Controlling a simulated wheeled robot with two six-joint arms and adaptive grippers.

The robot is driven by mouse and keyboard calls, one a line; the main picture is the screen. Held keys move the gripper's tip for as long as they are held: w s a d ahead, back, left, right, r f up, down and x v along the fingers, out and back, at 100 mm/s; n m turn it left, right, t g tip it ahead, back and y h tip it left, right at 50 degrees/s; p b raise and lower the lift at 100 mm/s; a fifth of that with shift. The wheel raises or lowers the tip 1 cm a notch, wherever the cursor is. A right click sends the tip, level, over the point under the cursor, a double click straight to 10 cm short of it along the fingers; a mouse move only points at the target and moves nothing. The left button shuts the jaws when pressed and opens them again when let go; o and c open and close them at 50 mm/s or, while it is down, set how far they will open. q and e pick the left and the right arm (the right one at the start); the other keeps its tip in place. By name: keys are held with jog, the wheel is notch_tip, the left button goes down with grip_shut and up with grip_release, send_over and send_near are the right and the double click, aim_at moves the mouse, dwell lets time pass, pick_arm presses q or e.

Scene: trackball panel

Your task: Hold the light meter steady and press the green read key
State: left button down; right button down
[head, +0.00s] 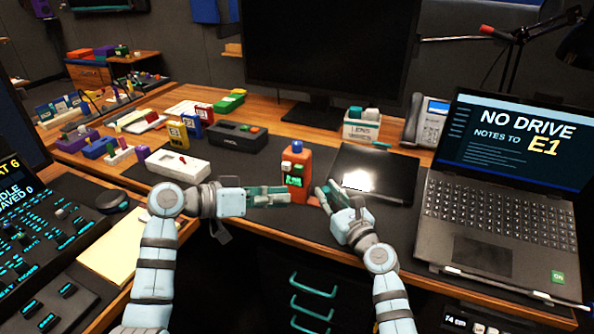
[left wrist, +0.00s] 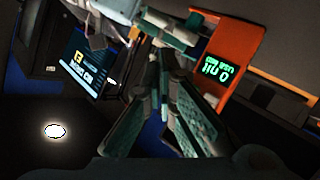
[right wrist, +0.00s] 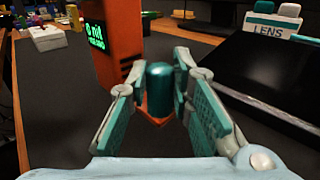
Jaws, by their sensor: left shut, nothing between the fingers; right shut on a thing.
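The light meter (head: 306,165) is an orange upright block with a lit green display and a blue top, standing on the dark desk mat. It also shows in the left wrist view (left wrist: 232,65) and the right wrist view (right wrist: 120,35). My right gripper (head: 324,197) is at its lower right side. In the right wrist view its fingers (right wrist: 160,105) are on either side of a teal post with orange below it, apparently the meter's grip. My left gripper (head: 287,197) is shut and empty at the meter's lower left. I cannot make out the green read key clearly.
A white box (head: 178,166) and a dark box (head: 236,136) stand to the left on the desk. A black tablet (head: 375,171) lies behind my right gripper, and a laptop (head: 480,215) stands at the right. A LENS box (head: 361,130) stands further back.

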dwell(0.4)
pick_arm(q)
jog(key=s+a+r, duration=0.3)
jog(key=a+r, duration=0.2)
jog(key=a, duration=0.2)
jog(key=shift+s+r, duration=0.15)
jog(key=shift+r, duration=0.05)
